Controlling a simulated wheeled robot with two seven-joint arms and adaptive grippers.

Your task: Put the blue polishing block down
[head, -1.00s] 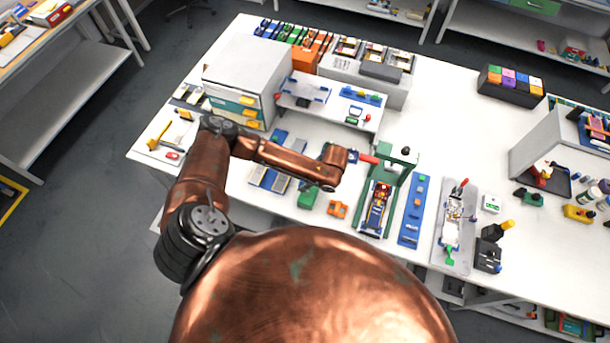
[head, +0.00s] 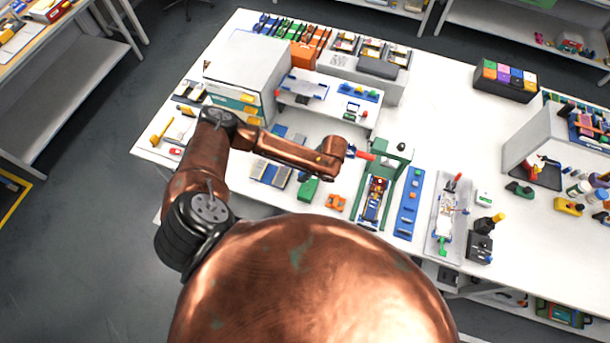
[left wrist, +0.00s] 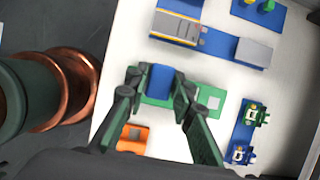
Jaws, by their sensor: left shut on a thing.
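The blue polishing block (left wrist: 161,77) is in the left wrist view, between the two dark green fingers of my left gripper (left wrist: 160,84). The gripper is shut on it. Behind the block, from this camera, is a flat green piece (left wrist: 209,99) with a pale square. Whether the block touches that piece I cannot tell. In the head view my left arm reaches in from the left over the workbench, and its wrist hides most of the gripper and the block. My right gripper is not in view.
An orange part (head: 335,202) and a green block (head: 308,189) lie on the white bench (head: 440,125). A green press frame (head: 391,160) with a red handle stands just right of my wrist. A blue strip (head: 410,205) and a grey tray (head: 449,215) are farther right.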

